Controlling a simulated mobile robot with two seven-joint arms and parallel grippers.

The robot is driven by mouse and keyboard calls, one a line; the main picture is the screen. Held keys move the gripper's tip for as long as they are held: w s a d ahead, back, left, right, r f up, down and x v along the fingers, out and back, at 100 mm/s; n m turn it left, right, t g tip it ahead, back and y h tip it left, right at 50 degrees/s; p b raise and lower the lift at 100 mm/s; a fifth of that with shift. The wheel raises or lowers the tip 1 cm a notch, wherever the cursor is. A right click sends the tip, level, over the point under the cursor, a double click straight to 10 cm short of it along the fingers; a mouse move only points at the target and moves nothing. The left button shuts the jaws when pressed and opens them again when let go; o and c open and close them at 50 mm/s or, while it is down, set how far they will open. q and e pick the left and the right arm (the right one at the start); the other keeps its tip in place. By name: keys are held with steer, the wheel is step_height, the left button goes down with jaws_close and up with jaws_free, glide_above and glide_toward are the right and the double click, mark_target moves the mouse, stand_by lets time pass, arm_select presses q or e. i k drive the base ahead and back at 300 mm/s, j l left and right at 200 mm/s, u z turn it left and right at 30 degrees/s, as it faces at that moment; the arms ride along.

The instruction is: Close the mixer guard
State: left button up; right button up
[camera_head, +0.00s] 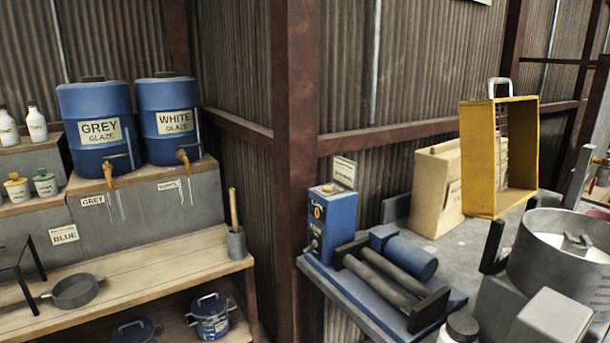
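A yellow box-shaped frame (482,160) with a pale handle (499,87) on top stands upright and raised at the right; it looks like the mixer guard. Its open side faces right. A round grey metal drum (535,262), which may be the mixer bowl, stands just below and to its right, with its top uncovered and a pale inside. The drum is cut off by the right edge. I cannot see how the yellow frame is attached. I cannot make out either of my grippers.
A blue control box (333,222) and a roller unit (385,280) stand left of the drum. A cream box (436,187) is behind. A pale grey block (552,322) is in front. Blue glaze barrels (98,125) and a wooden bench (160,262) are at left.

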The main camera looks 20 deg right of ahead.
mark_target(478, 125)
steer(key=i+z, duration=0.15)
steer(key=z, duration=0.25)
steer(key=i+z, duration=0.1)
steer(key=z, duration=0.3)
steer(key=i+j+z, duration=0.1)
steer(key=z, duration=0.35)
steer(key=i+j+z, duration=0.1)
steer(key=z, duration=0.3)
steer(key=i+j+z, duration=0.25)
steer(key=z, duration=0.2)
steer(key=i+j, duration=0.05)
